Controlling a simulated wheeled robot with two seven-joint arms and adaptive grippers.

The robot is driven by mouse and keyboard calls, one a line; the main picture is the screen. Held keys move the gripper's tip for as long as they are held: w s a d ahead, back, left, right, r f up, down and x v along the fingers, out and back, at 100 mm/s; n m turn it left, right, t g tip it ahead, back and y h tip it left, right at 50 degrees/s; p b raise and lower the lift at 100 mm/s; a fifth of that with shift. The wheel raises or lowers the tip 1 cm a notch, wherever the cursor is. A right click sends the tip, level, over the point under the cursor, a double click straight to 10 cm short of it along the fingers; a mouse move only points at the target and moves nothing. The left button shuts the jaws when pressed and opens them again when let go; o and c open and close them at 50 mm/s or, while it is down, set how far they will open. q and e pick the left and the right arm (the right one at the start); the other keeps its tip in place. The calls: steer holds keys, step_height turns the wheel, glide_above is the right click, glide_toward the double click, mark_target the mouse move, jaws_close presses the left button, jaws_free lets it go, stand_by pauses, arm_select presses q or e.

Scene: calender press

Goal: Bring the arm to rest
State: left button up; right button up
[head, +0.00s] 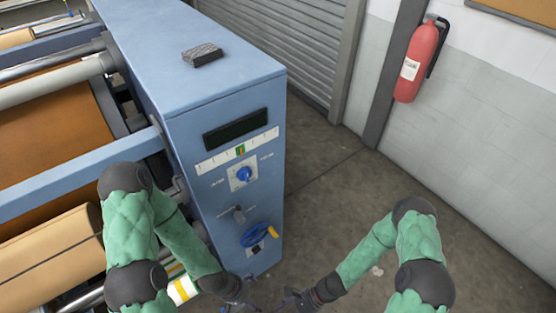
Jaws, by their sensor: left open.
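My left arm (180,240), in green sleeves with dark joints, comes in from the left and bends down in front of the blue press cabinet (225,105). My left gripper (254,305) is small and partly cut off at the bottom edge; it is open, below the cabinet's blue handwheel (257,236) and apart from it. My right arm (370,250) reaches in from the right, over the floor. Its gripper (290,300) is dark and close to the left one in the picture. Its fingers are too unclear to tell their state.
The cabinet front has a dark display (236,128), a blue knob (244,174) and a small grey lever (238,214). A dark block (202,55) lies on top. Rollers (50,85) stand at left. A fire extinguisher (418,60) hangs on the wall. Grey floor (330,180) is clear.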

steer(key=d+r+n+t+h, duration=0.1)
steer(key=d+n+t+h, duration=0.1)
steer(key=d+n+h, duration=0.45)
steer(key=w+d+r+n+t, duration=0.1)
steer(key=w+r+n+t, duration=0.1)
steer(key=w+r+n, duration=0.2)
steer(key=shift+w+d+r+t+y, duration=0.15)
steer(key=shift+w+t+y, duration=0.25)
steer(key=shift+w, duration=0.35)
